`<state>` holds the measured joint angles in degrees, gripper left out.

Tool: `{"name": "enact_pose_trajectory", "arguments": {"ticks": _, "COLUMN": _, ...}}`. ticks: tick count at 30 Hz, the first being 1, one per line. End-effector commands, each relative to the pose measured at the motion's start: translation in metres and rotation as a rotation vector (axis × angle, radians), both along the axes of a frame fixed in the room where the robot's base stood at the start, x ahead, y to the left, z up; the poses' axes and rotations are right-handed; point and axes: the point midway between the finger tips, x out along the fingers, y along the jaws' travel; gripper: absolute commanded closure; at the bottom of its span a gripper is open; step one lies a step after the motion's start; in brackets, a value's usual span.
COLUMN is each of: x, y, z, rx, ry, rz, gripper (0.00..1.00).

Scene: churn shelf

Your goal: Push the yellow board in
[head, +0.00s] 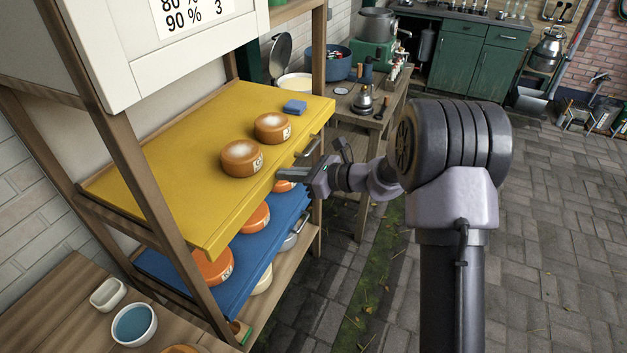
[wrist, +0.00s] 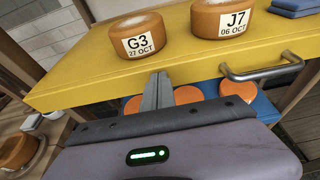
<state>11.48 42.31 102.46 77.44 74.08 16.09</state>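The yellow board (head: 160,165) is a flat shelf board that sticks out of a wooden rack, its front edge well beyond the posts. It carries two orange cheeses, one labelled G3 (head: 241,160) and one J7 (head: 271,128), and a small blue block (head: 294,107). A metal handle (wrist: 262,70) is on its front face towards the right. My gripper (head: 283,173) is in front of that face, left of the handle. In the wrist view its fingers (wrist: 160,82) look closed together with nothing between them, their tips by the board's lower edge. I cannot tell whether they touch it.
A blue board (head: 245,268) with orange cheeses sits just below, also sticking out. A white panel (head: 150,50) hangs above the yellow board. A wooden side table (head: 365,118) stands behind my gripper. Paved floor (head: 560,230) at right is open.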

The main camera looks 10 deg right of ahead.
Motion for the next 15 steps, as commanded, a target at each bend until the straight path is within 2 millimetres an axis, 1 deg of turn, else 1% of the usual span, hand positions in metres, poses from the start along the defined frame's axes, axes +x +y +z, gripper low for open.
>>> {"name": "enact_pose_trajectory", "arguments": {"ticks": 1, "x": 0.004, "y": 0.008, "z": 0.0, "rx": 0.0, "ry": 0.0, "rz": 0.002, "gripper": 1.0}}
{"name": "enact_pose_trajectory", "arguments": {"ticks": 3, "x": 0.01, "y": 0.017, "z": 0.0, "rx": 0.0, "ry": 0.0, "rz": 0.002, "gripper": 1.0}}
{"name": "enact_pose_trajectory", "arguments": {"ticks": 6, "x": 0.017, "y": 0.026, "z": 0.0, "rx": 0.0, "ry": 0.0, "rz": 0.001, "gripper": 1.0}}
{"name": "enact_pose_trajectory", "arguments": {"ticks": 10, "x": 0.023, "y": 0.034, "z": 0.0, "rx": 0.0, "ry": 0.0, "rz": 0.001, "gripper": 1.0}}
{"name": "enact_pose_trajectory", "arguments": {"ticks": 15, "x": 0.027, "y": 0.039, "z": 0.0, "rx": 0.001, "ry": -0.001, "rz": 0.0, "gripper": 1.0}}
